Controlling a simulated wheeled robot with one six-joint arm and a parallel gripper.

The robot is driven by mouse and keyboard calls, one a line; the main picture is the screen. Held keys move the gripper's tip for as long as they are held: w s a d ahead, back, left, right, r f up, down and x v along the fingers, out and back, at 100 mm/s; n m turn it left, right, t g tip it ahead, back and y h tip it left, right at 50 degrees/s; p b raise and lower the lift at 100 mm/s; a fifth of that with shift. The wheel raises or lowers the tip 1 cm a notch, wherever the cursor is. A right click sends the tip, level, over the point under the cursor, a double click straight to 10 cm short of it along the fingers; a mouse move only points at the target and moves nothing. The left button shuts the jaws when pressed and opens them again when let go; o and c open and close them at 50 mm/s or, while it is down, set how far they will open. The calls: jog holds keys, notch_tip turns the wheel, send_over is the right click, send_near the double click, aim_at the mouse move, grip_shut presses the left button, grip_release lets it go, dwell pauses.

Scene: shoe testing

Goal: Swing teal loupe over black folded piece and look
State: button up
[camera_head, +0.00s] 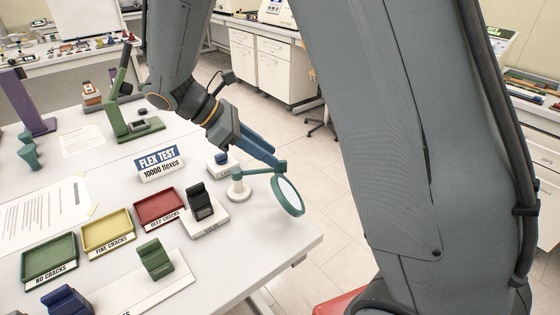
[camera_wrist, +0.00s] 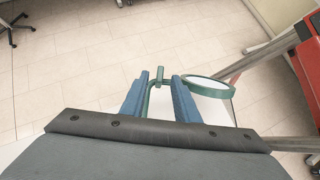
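The teal loupe (camera_head: 288,196) has a round lens on a teal arm and a white post. That piece sits on a white block near the table edge. My gripper (camera_head: 270,158) has its blue fingers at the loupe arm. In the wrist view, the fingers (camera_wrist: 159,76) are apart, with a teal upright tab of the loupe between them and gaps visible beside it. The lens (camera_wrist: 208,87) is right of the right finger. The black piece is out of the wrist view.
A green folded piece (camera_head: 155,258) and a dark blue one (camera_head: 67,301) are at the front. Green (camera_head: 49,259), yellow (camera_head: 107,232) and red (camera_head: 159,208) trays lie left of the black piece. A FLEX TEST sign (camera_head: 160,164) stands behind. Open floor lies right.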

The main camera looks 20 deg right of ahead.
jog(key=shift+p+x, duration=0.55)
jog(key=shift+x, duration=2.1)
grip_shut()
